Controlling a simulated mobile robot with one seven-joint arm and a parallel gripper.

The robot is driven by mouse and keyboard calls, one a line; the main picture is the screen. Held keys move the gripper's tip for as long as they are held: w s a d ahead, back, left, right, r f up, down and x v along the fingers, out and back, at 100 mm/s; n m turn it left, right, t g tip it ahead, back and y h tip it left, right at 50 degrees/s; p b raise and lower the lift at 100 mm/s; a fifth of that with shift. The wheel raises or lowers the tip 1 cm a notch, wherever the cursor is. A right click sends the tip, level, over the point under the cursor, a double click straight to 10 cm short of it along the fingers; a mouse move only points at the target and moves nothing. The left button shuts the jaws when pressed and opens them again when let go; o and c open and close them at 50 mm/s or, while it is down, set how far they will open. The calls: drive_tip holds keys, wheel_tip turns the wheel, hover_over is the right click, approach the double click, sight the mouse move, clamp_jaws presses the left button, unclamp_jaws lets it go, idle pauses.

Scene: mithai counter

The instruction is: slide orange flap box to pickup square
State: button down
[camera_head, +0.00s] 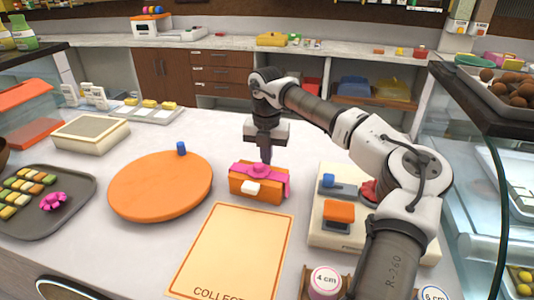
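The orange flap box (255,193) stands on the white counter, with a pink ribbon and bow on top and a white tag on its front. The pickup square is a cream mat with an orange border and the letters "COLLECT" (232,255). It lies in front of the box, and the box sits just beyond its far edge. My gripper (265,158) points down at the top of the box, behind the bow. Its fingertips are partly hidden, and I cannot tell whether they touch the box or are open.
A round orange board (160,187) with a blue knob lies left of the box. A cream device (322,236) with blue and orange parts stands close on the right. A dark tray of sweets (70,222) is at far left. Glass cases flank the counter.

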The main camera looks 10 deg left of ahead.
sight(250, 215)
drive_tip(key=shift+f, duration=0.45)
drive_tip(key=shift+s+b, duration=0.3)
drive_tip(key=shift+s, duration=0.05)
drive_tip(key=shift+s+d+b, duration=0.15)
drive_tip(key=shift+s+b, duration=1.65)
drive_tip(key=shift+s, duration=3.1)
drive_tip(key=shift+s+d+b, duration=0.15)
drive_tip(key=shift+s+b, duration=1.65)
drive_tip(key=shift+s, duration=3.05)
drive_tip(key=shift+w+a+r, duration=0.1)
drive_tip(key=shift+w, duration=1.65)
wheel_tip(250, 215, up, 8)
drive_tip(key=p, duration=0.5)
drive_tip(key=shift+s, duration=0.1)
